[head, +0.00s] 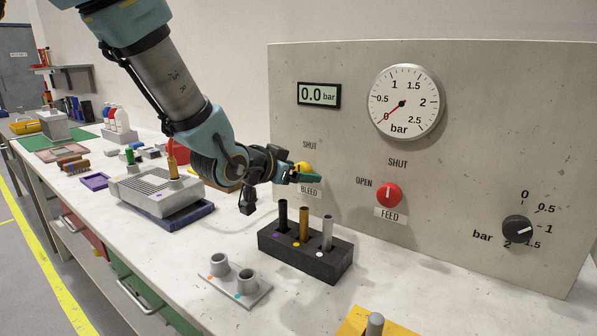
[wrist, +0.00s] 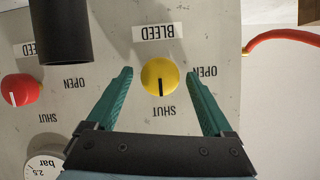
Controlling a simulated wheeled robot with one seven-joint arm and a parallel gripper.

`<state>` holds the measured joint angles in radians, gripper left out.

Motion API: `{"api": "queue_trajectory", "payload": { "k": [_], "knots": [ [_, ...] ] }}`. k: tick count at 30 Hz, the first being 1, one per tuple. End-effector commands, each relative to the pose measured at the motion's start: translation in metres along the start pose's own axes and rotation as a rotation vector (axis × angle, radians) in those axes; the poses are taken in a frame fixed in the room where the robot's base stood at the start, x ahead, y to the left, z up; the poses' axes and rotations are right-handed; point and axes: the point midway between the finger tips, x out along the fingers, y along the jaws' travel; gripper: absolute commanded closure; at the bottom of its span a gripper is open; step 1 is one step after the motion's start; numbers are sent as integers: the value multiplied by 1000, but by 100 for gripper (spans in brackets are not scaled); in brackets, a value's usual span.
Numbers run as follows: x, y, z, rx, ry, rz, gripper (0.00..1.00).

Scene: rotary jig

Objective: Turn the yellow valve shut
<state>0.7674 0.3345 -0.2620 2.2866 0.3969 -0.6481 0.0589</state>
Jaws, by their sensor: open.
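The yellow valve (wrist: 160,76) is a round knob on the grey panel, under the BLEED label in the upside-down wrist view. Its black pointer line points towards the word SHUT, with OPEN off to the right. My gripper (wrist: 160,74) is open, one teal finger on each side of the knob, with a visible gap on both sides. In the head view my gripper (head: 304,176) is at the panel and hides part of the yellow valve (head: 303,167).
A red FEED valve (head: 389,195) is to the right. The gauge (head: 405,102) and display (head: 319,95) read about 0. A black block with upright tubes (head: 305,258) stands below my gripper. A dark tube (wrist: 60,30) shows in the wrist view.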

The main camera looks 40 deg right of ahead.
Motion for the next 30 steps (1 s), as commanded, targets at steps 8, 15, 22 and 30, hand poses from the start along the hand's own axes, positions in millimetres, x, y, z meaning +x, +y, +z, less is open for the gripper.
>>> {"api": "queue_trajectory", "payload": {
  "k": [8,15,22,30],
  "knots": [
    [-24,-1,0,1,1,-3,14],
    [-72,-1,-1,2,1,-4,14],
    [-102,0,-1,1,1,-2,14],
    [-108,0,0,0,0,0,14]
  ]
}}
